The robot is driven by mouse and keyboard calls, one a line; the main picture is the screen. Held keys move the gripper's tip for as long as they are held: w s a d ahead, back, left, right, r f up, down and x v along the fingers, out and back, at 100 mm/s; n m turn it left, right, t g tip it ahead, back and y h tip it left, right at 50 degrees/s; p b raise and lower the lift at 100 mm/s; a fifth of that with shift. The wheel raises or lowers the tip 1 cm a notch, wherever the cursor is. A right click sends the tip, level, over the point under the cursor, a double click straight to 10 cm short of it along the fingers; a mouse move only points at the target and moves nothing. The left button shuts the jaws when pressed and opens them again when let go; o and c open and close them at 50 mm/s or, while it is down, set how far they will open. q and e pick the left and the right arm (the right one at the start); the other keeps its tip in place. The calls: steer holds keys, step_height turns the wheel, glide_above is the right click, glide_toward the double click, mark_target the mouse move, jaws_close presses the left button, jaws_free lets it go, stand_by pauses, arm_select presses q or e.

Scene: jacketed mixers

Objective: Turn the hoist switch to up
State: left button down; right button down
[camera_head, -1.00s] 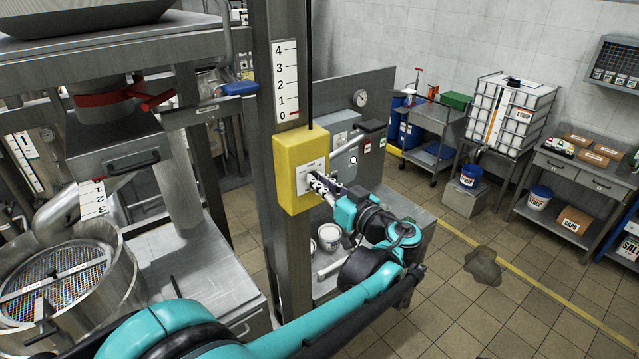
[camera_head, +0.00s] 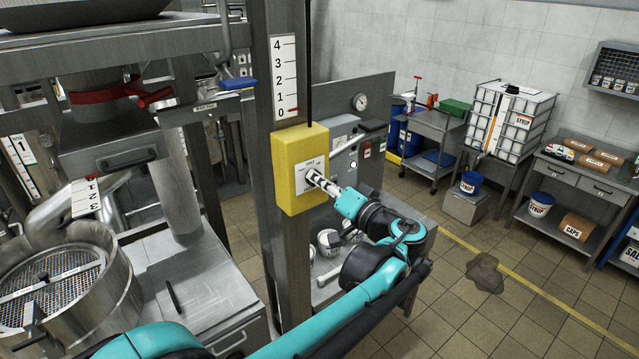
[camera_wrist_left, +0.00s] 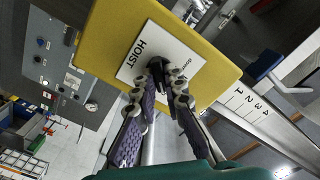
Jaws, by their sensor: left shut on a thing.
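The hoist switch box is a yellow box (camera_head: 289,196) on a grey upright post, with a white label plate (camera_head: 304,178) on its face. In the left wrist view the yellow box (camera_wrist_left: 110,32) fills the top and its white plate (camera_wrist_left: 150,40) reads HOIST. A dark switch knob (camera_wrist_left: 157,72) sits on the plate. My left gripper (camera_head: 314,178) is at the plate. In the left wrist view its two fingers (camera_wrist_left: 166,88) are shut on the knob, which they partly hide. Which way the knob points is hard to tell. My right gripper is not in view.
A scale (camera_head: 285,78) marked 0 to 4 is on the post (camera_head: 282,260) above the box, with a red marker near 0. A grey panel with a gauge (camera_head: 360,102) stands behind. A sieve machine (camera_head: 50,290) is at left.

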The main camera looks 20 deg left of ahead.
arm_select(q)
steer(key=shift+m, duration=0.3)
steer(key=c, duration=1.6)
jaws_free()
steer(key=v, duration=1.2)
